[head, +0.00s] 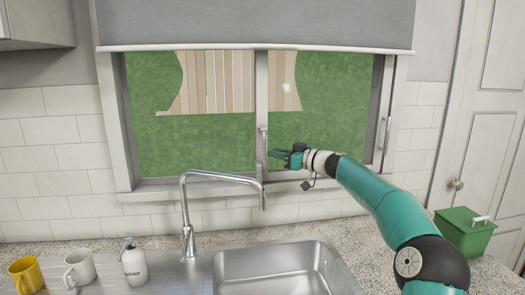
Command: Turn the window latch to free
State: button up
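The window (190,150) is in the middle of the head view, with a grey frame and a centre post. A slim upright light-grey handle (263,137) is on the centre post and looks like a window latch. A second upright handle (386,133) is on the right side of the frame.
A tall tap (187,210) arches in front of the window over a steel sink (275,272). A soap bottle (133,265), a white mug (80,267) and a yellow mug (26,275) stand at the left. A green box (462,235) stands at the right. A grey blind (255,25) covers the window top.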

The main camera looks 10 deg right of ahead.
aim_at(264, 149)
jog(key=x, duration=0.5)
jog(key=shift+w+a, duration=0.25)
jog(key=shift+w, duration=0.05)
jog(key=shift+r, duration=0.1)
jog(key=shift+c, duration=0.4)
grip_shut()
